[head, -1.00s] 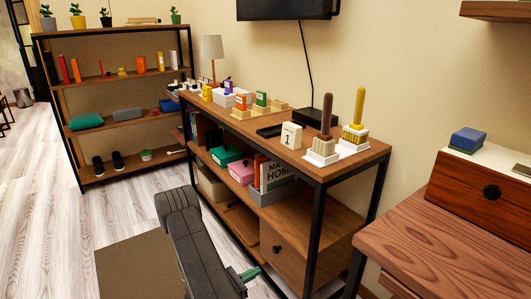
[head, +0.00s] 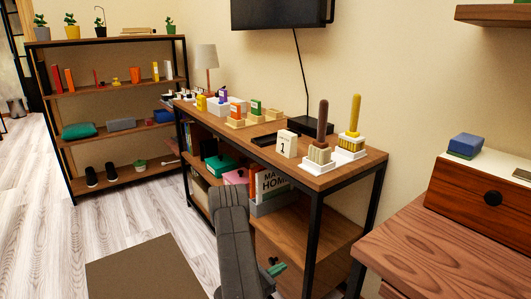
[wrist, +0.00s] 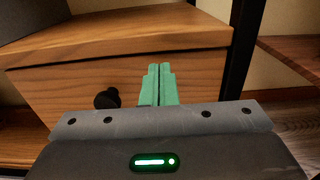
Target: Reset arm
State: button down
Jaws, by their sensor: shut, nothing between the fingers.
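My gripper (wrist: 158,85) is shut and empty, its two green fingers pressed together in the wrist view. In the head view its green tips (head: 276,267) show low, beside the end of my dark grey arm. The arm stands in front of the long shelf unit. In the wrist view the fingers point toward a wooden drawer (wrist: 60,88) with a round black knob (wrist: 107,98). I cannot tell how far they are from it, but no contact shows.
The long shelf unit (head: 335,177) with a black frame holds books, boxes and brushes. A wooden desk (head: 440,250) stands close at the right. A tall bookcase (head: 115,136) is at the back left. Light floor and a brown mat (head: 145,268) lie open at the left.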

jog(key=shift+x, duration=0.8)
jog(key=shift+p+v, duration=0.3)
jog(key=shift+v, duration=0.65)
jog(key=shift+s+a, duration=0.1)
jog(key=shift+a, duration=0.1)
